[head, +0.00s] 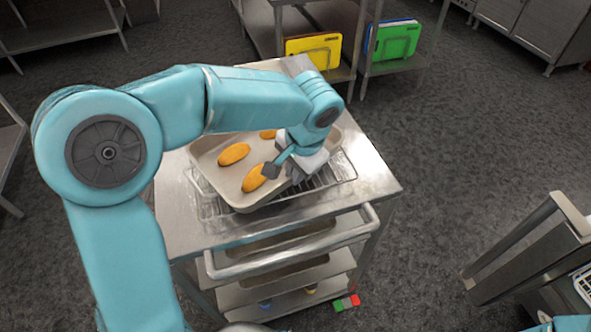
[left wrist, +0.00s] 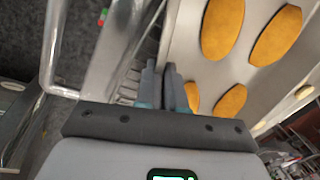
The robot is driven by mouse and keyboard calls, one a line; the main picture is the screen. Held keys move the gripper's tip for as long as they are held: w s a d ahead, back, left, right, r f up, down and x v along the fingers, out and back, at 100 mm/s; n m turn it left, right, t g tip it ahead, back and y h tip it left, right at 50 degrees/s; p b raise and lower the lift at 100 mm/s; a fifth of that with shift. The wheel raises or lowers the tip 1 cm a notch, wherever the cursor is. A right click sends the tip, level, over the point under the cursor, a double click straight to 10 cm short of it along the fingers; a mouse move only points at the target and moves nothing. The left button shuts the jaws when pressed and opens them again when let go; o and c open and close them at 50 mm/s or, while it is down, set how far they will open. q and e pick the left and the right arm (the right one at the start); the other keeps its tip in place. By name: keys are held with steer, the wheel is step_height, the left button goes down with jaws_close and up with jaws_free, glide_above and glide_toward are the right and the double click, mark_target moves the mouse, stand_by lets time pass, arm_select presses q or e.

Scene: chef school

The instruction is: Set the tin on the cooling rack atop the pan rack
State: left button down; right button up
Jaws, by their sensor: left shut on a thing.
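The tin (head: 213,171) is a shallow beige tray holding several orange-brown loaves. It is over the wire cooling rack (head: 335,179) on top of the steel pan rack (head: 383,190), turned at an angle to the wires. I cannot tell whether its whole base touches them. My left gripper (head: 284,172) is shut on the tin's near right rim; its arm hides the tin's far side. In the left wrist view the closed fingers (left wrist: 168,74) meet the edge of the tin (left wrist: 285,76). My right gripper is out of view.
The pan rack's handle rail (head: 290,246) runs across its front, with trays on the shelves below. Yellow (head: 314,51) and green (head: 398,41) boards stand on a shelf behind. A steel frame (head: 520,250) stands at the right.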

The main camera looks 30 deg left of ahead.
arm_select(q)
steer(key=c, duration=1.6)
jaws_free()
steer(key=shift+f, duration=0.2)
steer(key=o, duration=0.4)
steer(key=shift+w, duration=0.1)
steer(key=shift+c, duration=0.2)
steer(key=shift+r, duration=0.1)
steer(key=v, duration=1.2)
steer(key=shift+p, duration=0.45)
